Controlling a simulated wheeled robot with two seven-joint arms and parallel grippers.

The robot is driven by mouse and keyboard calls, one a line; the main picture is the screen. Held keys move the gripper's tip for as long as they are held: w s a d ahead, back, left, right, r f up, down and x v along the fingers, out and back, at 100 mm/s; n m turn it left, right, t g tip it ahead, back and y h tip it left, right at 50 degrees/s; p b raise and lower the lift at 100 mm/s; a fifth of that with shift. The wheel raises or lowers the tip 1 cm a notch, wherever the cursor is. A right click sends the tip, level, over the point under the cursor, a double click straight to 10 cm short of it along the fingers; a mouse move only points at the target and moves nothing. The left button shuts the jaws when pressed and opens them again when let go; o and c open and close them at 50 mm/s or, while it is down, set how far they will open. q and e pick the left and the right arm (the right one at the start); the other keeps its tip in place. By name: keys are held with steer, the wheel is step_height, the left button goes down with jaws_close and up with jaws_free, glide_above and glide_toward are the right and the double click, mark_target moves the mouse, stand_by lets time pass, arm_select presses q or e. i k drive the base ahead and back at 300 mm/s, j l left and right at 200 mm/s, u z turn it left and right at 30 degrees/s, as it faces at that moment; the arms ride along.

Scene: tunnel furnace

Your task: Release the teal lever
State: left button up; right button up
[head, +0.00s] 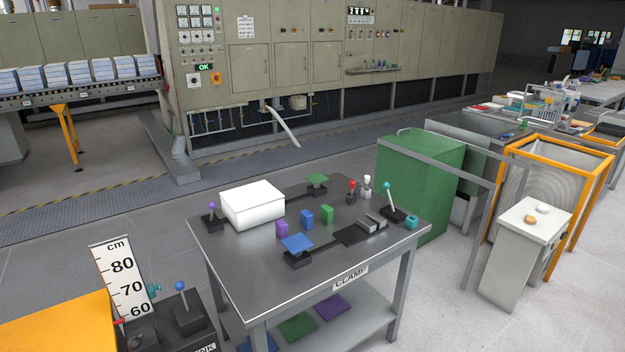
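The teal lever (389,197) stands at the right side of the grey metal table (350,277) labelled CLAMP. It has a teal ball knob on a thin pale rod that rises from a black base. The rod leans slightly to the left in the picture. A small teal block (411,222) lies beside its base near the table's right corner. A dark plate with a grey metal clamp-like part (371,223) sits just left of the lever. Neither of my grippers is in view.
The table also holds a white box (252,205), a purple-knobbed lever (212,216), red (351,190) and white (367,186) knobbed parts, blue and green pads and small coloured blocks. A blue-knobbed lever (181,300) stands front left. A green cabinet (420,180) stands behind the table's right side.

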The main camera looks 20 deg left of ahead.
mark_target(385, 185)
steer(key=i+u, duration=0.1)
steer(key=u, duration=0.7)
steer(key=i+l+u, duration=0.15)
steer(key=l, duration=0.15)
steer(key=i+l+u, duration=0.35)
steer(key=l, duration=0.3)
steer(key=l+u, duration=0.2)
steer(key=l, duration=0.15)
steer(key=i+l+u, duration=0.15)
steer(key=l, duration=0.2)
steer(key=i+l, duration=0.1)
steer(key=l, duration=0.45)
steer(key=i+l, duration=0.15)
steer(key=l, duration=0.35)
steer(key=i+l, duration=0.1)
steer(key=l, duration=0.45)
steer(key=i+l+u, duration=0.1)
steer(key=l, duration=0.4)
steer(key=i+l, duration=0.15)
steer(key=l, duration=0.4)
